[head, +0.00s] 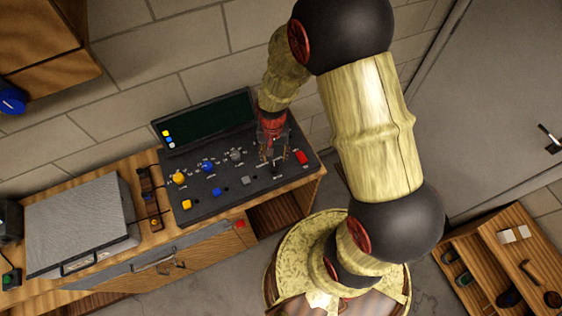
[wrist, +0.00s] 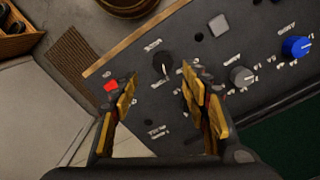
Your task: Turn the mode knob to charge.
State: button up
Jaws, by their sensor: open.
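A dark control panel (head: 228,196) lies on the wooden bench, with a yellow knob (head: 179,178), a blue knob (head: 208,166) and a grey knob (head: 236,155) in a row. My gripper (head: 275,162) is over the panel's right part. In the wrist view, my open gripper (wrist: 160,72) points at a black knob (wrist: 163,66) with a white pointer line. This knob shows between the two fingertips, with space on both sides; I cannot tell how far above it they are.
A red button (head: 301,157) is close right of my gripper; it also shows beside one finger in the wrist view (wrist: 110,86). A grey square button (head: 247,181) and blue button (head: 217,191) sit in front. A dark green screen (head: 212,123) stands behind. A grey case (head: 80,225) is left.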

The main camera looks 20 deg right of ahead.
aim_at(274, 166)
jog(key=shift+w+m, duration=0.15)
jog(key=shift+m, duration=0.15)
jog(key=shift+a+f, duration=0.15)
jog(key=shift+f, duration=0.05)
notch_tip(274, 166, down, 7)
jog(key=shift+f, duration=0.2)
jog(key=shift+c, duration=0.6)
jog(key=c, duration=1)
